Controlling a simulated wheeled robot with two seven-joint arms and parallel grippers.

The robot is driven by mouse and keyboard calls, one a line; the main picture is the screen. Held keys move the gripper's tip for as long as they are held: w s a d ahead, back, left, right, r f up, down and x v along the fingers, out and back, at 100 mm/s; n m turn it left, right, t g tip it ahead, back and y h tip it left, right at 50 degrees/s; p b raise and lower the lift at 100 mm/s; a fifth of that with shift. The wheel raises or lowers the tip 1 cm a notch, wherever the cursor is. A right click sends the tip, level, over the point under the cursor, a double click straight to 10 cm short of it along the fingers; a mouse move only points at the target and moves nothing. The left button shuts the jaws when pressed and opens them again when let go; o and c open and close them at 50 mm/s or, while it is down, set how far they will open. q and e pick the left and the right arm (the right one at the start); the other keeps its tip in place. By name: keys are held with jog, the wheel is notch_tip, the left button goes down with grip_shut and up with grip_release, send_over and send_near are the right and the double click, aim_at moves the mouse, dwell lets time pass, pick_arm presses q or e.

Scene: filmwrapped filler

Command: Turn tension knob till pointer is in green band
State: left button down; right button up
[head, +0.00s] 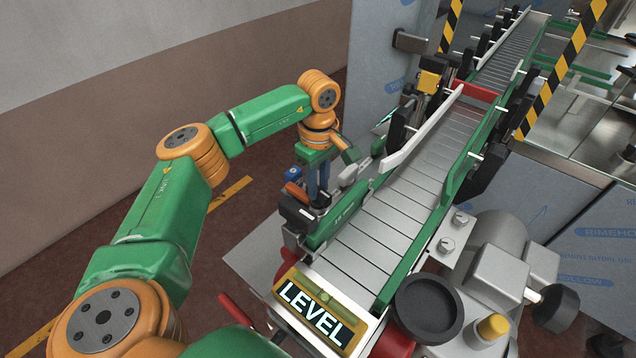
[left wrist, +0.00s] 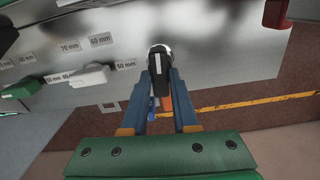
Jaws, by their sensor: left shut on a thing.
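My left gripper (head: 318,190) reaches down beside the near left side of the conveyor. In the left wrist view its two blue fingers (left wrist: 160,95) are closed on the sides of a black knob (left wrist: 159,68) with a white mark on its top and a pale rim at its far edge. In the head view the fingers and the parts around them largely hide the knob. I cannot make out a gauge pointer or a green band in either view. My right gripper is not in view.
The roller conveyor (head: 405,195) with green rails runs to the back right. A LEVEL sign (head: 312,312) stands at its near end. A black round handwheel (head: 428,308) is to the right. Size labels (left wrist: 100,40) mark the metal plate. An orange part (left wrist: 166,105) shows between the fingers.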

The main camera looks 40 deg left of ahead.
aim_at(319, 189)
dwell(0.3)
pick_arm(q)
jog(key=c, duration=0.7)
grip_release()
notch_tip(319, 189, up, 7)
jog(key=shift+d+f+b, duration=0.1)
jog(key=shift+f+b, duration=0.1)
jog(key=shift+b, duration=0.55)
jog(key=shift+r, duration=0.3)
